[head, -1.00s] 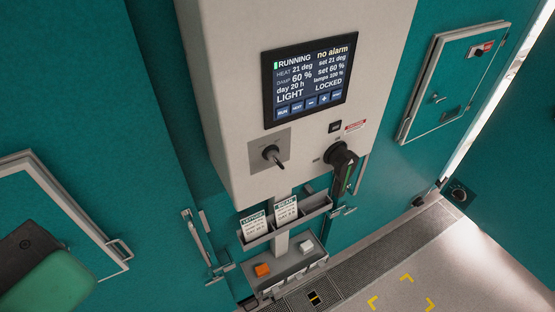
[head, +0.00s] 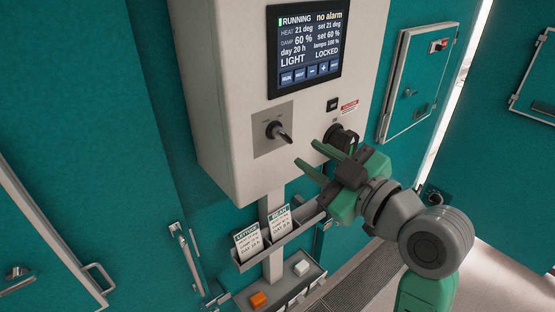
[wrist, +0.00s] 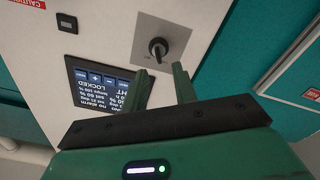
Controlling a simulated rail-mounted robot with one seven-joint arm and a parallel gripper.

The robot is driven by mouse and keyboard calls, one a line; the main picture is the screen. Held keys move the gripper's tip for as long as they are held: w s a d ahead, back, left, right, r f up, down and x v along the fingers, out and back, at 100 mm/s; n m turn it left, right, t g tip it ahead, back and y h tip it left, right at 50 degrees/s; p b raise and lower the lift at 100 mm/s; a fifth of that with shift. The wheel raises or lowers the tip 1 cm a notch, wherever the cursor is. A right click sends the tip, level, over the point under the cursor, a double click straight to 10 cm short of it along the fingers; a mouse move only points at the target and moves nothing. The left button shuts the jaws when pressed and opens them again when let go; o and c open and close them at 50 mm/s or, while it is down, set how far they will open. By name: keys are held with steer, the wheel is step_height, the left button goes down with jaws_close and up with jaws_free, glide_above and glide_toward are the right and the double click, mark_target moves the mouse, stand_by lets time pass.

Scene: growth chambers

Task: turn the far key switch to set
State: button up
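The key switch (head: 278,130) is a dark knob with a lever-like key on a grey plate, on the front of the pale control box below the screen. In the head view its key points down and to the right. My gripper (head: 305,152) is open and empty, its two green fingers pointing at the switch from the lower right and still apart from it. In the wrist view the switch (wrist: 158,48) lies just beyond the gap between the fingertips (wrist: 163,68). The screen (head: 305,48) reads RUNNING, no alarm and LOCKED. The labels around the switch are too small to read.
A black rotary handle (head: 341,138) on the box's right is partly hidden by my gripper. Below hang a card holder (head: 290,238) with two cards and a tray with an orange (head: 258,299) and a white block (head: 301,268). Teal chamber doors stand on both sides.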

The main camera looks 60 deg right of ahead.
mark_target(291, 141)
steer(key=shift+w+d+r, duration=0.1)
steer(key=shift+w+d, duration=0.1)
steer(key=shift+w, duration=0.05)
steer(key=p+x, duration=0.2)
steer(key=x, duration=0.5)
steer(key=shift+w+d, duration=0.1)
steer(key=shift+c, duration=0.5)
jaws_close()
